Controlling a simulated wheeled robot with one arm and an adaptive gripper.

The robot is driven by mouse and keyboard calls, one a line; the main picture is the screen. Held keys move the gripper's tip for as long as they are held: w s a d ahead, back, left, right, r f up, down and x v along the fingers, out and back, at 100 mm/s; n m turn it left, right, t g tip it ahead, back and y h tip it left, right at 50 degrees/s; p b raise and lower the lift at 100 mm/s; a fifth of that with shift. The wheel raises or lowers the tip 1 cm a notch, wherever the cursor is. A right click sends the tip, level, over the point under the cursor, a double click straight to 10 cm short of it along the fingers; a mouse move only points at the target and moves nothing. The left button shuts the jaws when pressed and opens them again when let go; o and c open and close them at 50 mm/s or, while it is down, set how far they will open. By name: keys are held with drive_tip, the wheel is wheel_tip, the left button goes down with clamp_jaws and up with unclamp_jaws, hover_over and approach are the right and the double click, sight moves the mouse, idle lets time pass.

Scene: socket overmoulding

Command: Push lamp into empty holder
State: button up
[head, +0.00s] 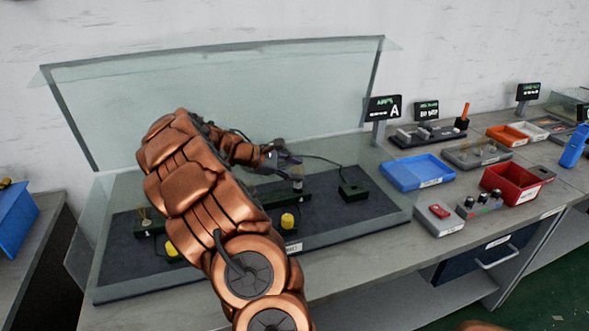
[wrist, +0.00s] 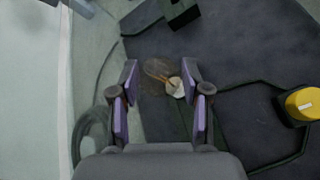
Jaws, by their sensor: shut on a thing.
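My gripper (head: 292,168) hangs over the dark mat inside the glass-sided bench in the head view. In the wrist view its two purple-padded fingers (wrist: 163,90) stand either side of a small clear lamp (wrist: 157,69) with a pale base (wrist: 176,87), and they are shut on it. In the head view, a small pale piece (head: 298,184) shows just below the fingertips, above a dark green block (head: 287,193). The lamp's glass is faint, and I cannot tell whether it touches a holder. My arm hides part of the mat's middle.
Yellow knobs (head: 288,221) stand on the mat; one also shows in the wrist view (wrist: 303,104). A dark block with a cable (head: 352,190) is to the right. Glass panels (head: 220,100) enclose the back. Blue (head: 417,172) and red (head: 512,183) trays lie farther right.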

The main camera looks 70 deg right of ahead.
drive_tip(key=shift+f+b, duration=0.55)
drive_tip(key=shift+f, duration=1)
drive_tip(key=o, duration=1.2)
drive_tip(key=shift+c, duration=0.2)
drive_tip(key=v, duration=1.2)
drive_tip(key=shift+d, duration=0.1)
drive_tip(key=shift+r, duration=0.1)
